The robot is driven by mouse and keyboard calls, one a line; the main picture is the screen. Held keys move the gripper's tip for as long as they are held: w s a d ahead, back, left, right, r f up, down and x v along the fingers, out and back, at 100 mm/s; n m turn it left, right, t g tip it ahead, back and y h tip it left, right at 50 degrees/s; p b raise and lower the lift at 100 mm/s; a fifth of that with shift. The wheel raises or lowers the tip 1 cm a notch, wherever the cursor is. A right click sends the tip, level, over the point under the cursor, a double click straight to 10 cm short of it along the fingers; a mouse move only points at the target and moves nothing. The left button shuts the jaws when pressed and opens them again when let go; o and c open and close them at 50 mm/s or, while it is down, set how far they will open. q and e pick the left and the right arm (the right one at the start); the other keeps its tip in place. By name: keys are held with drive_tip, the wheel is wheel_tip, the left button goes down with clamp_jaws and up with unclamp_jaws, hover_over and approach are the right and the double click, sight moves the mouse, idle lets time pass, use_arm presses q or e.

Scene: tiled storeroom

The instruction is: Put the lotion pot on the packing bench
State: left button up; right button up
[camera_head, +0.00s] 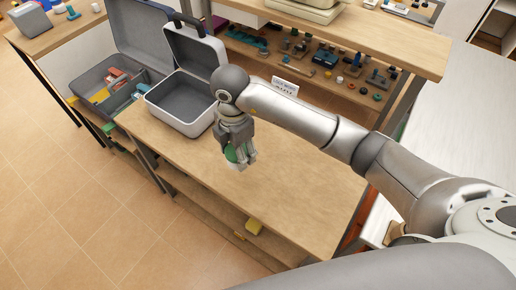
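My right gripper (240,158) reaches in from the right and points down over a wooden bench (305,185). Its fingers are around a small green, rounded thing (231,155), which looks like the lotion pot. The fingers hide much of it. I cannot tell whether it touches the bench top or hangs just above it. My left gripper is not in view.
An open white case (166,118) stands on the bench, left of my gripper. A larger open grey case (83,88) with coloured items is beyond it. A small sign (285,87) stands behind my arm. The bench's right part is clear. Shelves behind hold several small items.

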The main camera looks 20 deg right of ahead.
drive_tip(key=w+d+f, duration=0.1)
drive_tip(key=d+f, duration=0.1)
drive_tip(key=w+d+f+p, duration=0.1)
drive_tip(key=d+f, duration=0.1)
drive_tip(key=w+d+f, duration=0.1)
drive_tip(key=d, duration=0.1)
drive_tip(key=shift+w+f, duration=0.15)
drive_tip(key=shift+f, duration=0.25)
drive_tip(key=shift+w+d+f, duration=0.1)
drive_tip(key=shift+d+f, duration=0.05)
drive_tip(key=shift+f, duration=0.1)
drive_tip(key=f, duration=0.1)
drive_tip(key=f+p, duration=0.1)
drive_tip(key=f, duration=0.1)
drive_tip(key=shift+w+d+p, duration=0.15)
drive_tip(key=shift+d+p, duration=0.15)
drive_tip(key=shift+d, duration=0.1)
drive_tip(key=shift+f, duration=0.45)
drive_tip(key=shift+a, duration=0.1)
drive_tip(key=shift+f, duration=0.1)
drive_tip(key=shift+f, duration=0.15)
drive_tip(key=o, duration=1)
drive_tip(key=shift+o, duration=0.2)
